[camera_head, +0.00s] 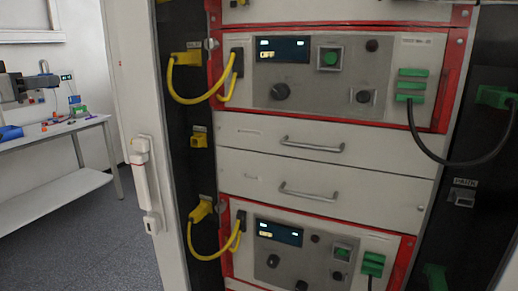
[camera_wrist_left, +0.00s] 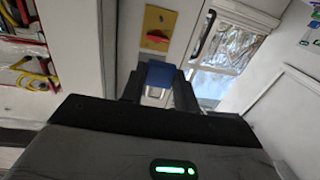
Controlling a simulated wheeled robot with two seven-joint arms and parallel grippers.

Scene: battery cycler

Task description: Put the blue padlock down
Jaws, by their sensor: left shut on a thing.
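The blue padlock (camera_wrist_left: 158,75) is in the middle of the left wrist view, a blue block with a silvery part below it. My left gripper (camera_wrist_left: 160,92) is shut on it, with one dark finger on each side. The gripper's dark body hides what lies under the padlock. In the head view a dark grey jointed shape (camera_head: 22,86) enters at the left edge above the bench. I cannot tell whether it is my left arm, and no padlock can be made out there. My right gripper is not in view.
A rack with red-framed cycler units (camera_head: 325,75) and cables fills the head view's centre and right. Its open door edge with a white handle (camera_head: 145,185) stands to the left. A white bench (camera_head: 60,127) with small coloured items is beyond. A yellow panel (camera_wrist_left: 158,28) hangs behind the padlock.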

